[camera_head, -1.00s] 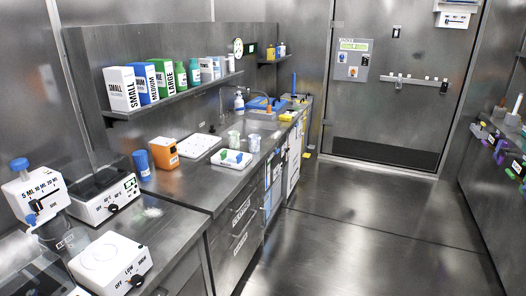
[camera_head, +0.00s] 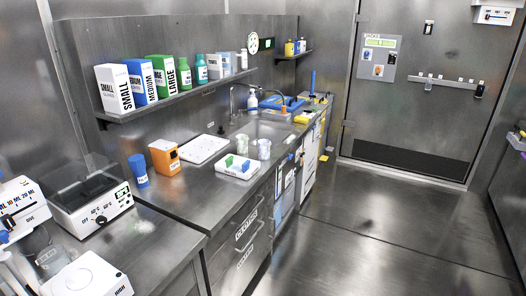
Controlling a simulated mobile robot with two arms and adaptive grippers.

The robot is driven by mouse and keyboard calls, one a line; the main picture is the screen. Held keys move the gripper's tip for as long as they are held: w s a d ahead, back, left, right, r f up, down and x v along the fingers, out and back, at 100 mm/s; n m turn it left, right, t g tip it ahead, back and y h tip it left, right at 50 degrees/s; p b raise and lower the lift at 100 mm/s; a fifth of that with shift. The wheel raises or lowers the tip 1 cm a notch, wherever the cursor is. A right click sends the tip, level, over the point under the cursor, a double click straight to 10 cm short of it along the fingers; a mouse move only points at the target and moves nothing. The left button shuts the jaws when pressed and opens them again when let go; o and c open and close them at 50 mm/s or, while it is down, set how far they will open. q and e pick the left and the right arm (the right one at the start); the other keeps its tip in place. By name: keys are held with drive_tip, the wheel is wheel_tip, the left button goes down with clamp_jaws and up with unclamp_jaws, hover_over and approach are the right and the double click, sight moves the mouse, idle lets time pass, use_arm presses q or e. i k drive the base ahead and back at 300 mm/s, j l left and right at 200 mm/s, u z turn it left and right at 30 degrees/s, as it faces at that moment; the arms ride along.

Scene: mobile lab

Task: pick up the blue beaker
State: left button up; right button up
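A blue cylindrical container (camera_head: 138,169), the only blue beaker-like thing I make out, stands upright on the steel counter (camera_head: 165,205). It has pale markings on its side and stands just left of an orange box (camera_head: 164,157). Two clear beakers, one (camera_head: 242,144) behind the other (camera_head: 264,149), stand farther along the counter near the sink. Neither of my grippers shows in the head view.
A white heating device (camera_head: 92,205) stands left of the blue container. A shelf (camera_head: 180,95) with boxes and bottles hangs above. The floor (camera_head: 370,235) right of the counter is clear.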

sight(264, 145)
drive_tip(key=i+l+u, duration=0.1)
drive_tip(key=u, duration=0.35)
drive_tip(key=i+l+u, duration=0.15)
drive_tip(key=i+u, duration=0.25)
drive_tip(key=k, duration=0.1)
